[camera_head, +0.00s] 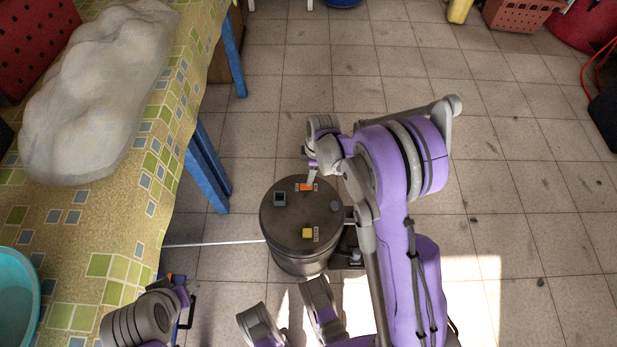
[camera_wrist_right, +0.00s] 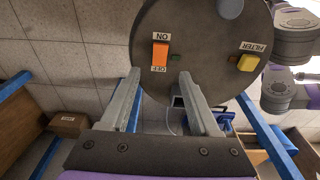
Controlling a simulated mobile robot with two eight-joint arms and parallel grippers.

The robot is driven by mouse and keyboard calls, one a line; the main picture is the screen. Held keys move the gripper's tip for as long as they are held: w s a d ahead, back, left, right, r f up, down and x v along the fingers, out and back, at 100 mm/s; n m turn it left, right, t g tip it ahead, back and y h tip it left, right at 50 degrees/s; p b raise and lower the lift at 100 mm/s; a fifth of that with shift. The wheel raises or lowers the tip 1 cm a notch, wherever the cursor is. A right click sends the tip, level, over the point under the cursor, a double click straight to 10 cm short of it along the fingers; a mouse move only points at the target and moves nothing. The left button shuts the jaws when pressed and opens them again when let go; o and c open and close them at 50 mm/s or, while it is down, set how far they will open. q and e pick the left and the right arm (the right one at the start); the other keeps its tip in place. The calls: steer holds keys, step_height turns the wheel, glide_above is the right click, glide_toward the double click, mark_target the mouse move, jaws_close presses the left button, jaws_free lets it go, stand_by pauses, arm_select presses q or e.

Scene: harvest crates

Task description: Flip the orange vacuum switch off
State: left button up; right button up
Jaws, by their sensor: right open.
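The vacuum is a dark round canister (camera_head: 283,241) standing on the tiled floor. Its orange switch (camera_head: 306,187) is on the lid's far side; in the right wrist view the switch (camera_wrist_right: 160,55) sits between an ON label and an OFF label, with a small green spot beside it. I cannot tell which side is pressed. My right gripper (camera_head: 311,172) is over the lid at the switch; its two fingers (camera_wrist_right: 159,73) are spread, the OFF label between their tips. Contact is unclear. My left gripper (camera_head: 186,298) is low at the left, its fingers partly hidden.
A table with a patterned cloth (camera_head: 103,222) stands left, bearing a pale lumpy bag (camera_head: 95,95) and a teal basin (camera_head: 36,290).

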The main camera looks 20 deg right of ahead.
arm_select(q)
steer(key=shift+r, duration=0.45)
arm_select(e)
steer(key=shift+s+d+r, duration=0.1)
steer(key=shift+d+r, duration=0.1)
steer(key=shift+r, duration=1.6)
steer(key=s+a+r+m+t, duration=0.1)
steer(key=s+a+r+m, duration=0.15)
steer(key=s+r, duration=0.3)
steer(key=s+a+r+m+t, duration=0.1)
steer(key=s+r+m, duration=0.35)
steer(key=r, duration=0.25)
steer(key=s+a+r+m+t+h, duration=0.15)
steer(key=s+m, duration=0.45)
steer(key=s, duration=0.7)
arm_select(q)
step_height(320, 180, up, 18)
steer(key=w+p, duration=0.2)
steer(key=p, duration=1.4)
steer(key=shift+r+t+p, duration=0.15)
steer(key=shift+t+p, duration=0.25)
arm_select(e)
step_height(320, 180, up, 19)
steer(key=w+t, duration=0.1)
steer(key=w, duration=0.1)
steer(key=shift+a, duration=0.35)
